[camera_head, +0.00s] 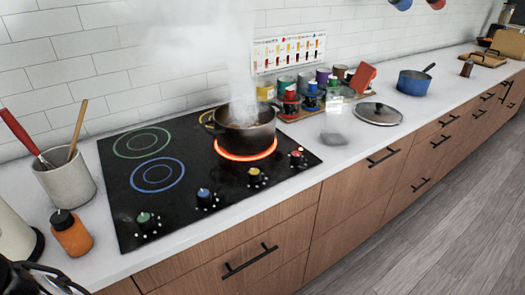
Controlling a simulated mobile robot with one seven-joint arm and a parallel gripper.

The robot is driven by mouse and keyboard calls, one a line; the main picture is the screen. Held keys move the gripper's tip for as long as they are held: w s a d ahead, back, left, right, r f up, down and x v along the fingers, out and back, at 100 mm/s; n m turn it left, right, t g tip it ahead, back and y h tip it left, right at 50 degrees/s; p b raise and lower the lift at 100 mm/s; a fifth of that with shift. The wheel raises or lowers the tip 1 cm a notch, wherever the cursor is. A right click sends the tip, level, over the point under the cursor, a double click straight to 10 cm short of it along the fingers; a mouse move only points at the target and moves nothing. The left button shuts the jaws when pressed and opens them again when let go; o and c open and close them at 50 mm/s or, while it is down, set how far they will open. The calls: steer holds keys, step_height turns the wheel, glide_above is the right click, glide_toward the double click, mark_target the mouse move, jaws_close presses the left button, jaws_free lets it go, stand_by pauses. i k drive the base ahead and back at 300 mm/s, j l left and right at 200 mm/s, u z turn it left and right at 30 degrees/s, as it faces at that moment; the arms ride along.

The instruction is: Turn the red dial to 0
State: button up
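The red dial (297,156) is at the right end of the row of knobs along the front of the black cooktop (120,195). It has small marks around it, too small to read, and its setting cannot be told. A dark pot (250,135) stands on a burner ring (247,155) that glows orange-red, and steam rises from it. A black mechanical part, which looks like my gripper (45,280), shows in the bottom left corner, far from the red dial. Its fingertips cannot be made out.
Yellow (254,175), blue (204,196) and green (144,220) dials line the cooktop left of the red one. A utensil crock (68,185) and orange bottle (71,235) stand at left. Jars, a glass lid (378,114) and a blue saucepan (413,82) are at right.

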mark_target(296, 156)
steer(key=i+l, duration=0.1)
steer(key=l, duration=0.45)
steer(key=l+z, duration=0.1)
steer(key=l, duration=0.4)
steer(key=i+l, duration=0.15)
steer(key=l, duration=0.4)
